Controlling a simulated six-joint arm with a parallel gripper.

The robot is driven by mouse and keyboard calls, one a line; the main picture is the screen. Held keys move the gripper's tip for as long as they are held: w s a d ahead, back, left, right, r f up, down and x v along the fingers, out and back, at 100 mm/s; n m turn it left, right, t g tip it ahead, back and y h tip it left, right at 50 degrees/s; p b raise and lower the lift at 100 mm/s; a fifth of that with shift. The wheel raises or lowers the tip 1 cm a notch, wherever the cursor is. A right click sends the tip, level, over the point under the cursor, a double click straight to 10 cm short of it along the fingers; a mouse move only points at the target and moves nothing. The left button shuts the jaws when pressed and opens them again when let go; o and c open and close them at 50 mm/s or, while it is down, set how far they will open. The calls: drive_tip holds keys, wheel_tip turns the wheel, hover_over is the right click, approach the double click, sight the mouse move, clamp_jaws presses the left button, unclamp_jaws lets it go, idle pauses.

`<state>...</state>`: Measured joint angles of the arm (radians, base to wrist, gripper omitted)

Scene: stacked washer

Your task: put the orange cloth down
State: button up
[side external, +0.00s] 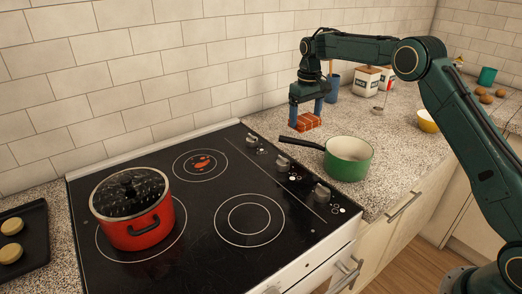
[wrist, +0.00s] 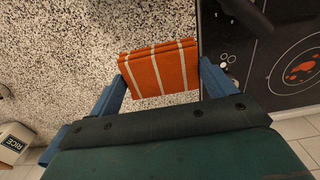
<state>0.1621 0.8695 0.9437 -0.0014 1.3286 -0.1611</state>
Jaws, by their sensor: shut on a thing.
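The orange cloth (side external: 304,123) is folded, with pale stripes, and is at the speckled counter behind the green pot, right of the stove. My gripper (side external: 305,110) points down over it with blue fingers on either side. In the wrist view the cloth (wrist: 160,69) lies between the two fingertips (wrist: 163,80), and my gripper is shut on it. The cloth looks at or very near counter height; I cannot tell whether it touches the counter.
A green pot (side external: 348,160) with a dark handle stands in front of the cloth. The black stove (side external: 215,185) is to the left, with a lidded red pot (side external: 138,225). Canisters (side external: 366,80) and a yellow bowl (side external: 427,121) stand to the right. Bare counter (side external: 345,118) lies between.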

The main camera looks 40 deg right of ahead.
sight(305, 118)
drive_tip(key=shift+f, duration=1.55)
drive_tip(key=shift+f, duration=0.1)
drive_tip(key=shift+f, duration=2.05)
drive_tip(key=shift+f, duration=0.1)
drive_tip(key=o, duration=0.9)
drive_tip(key=shift+c, duration=0.2)
wheel_tip(305, 118, up, 11)
drive_tip(key=shift+r, duration=0.65)
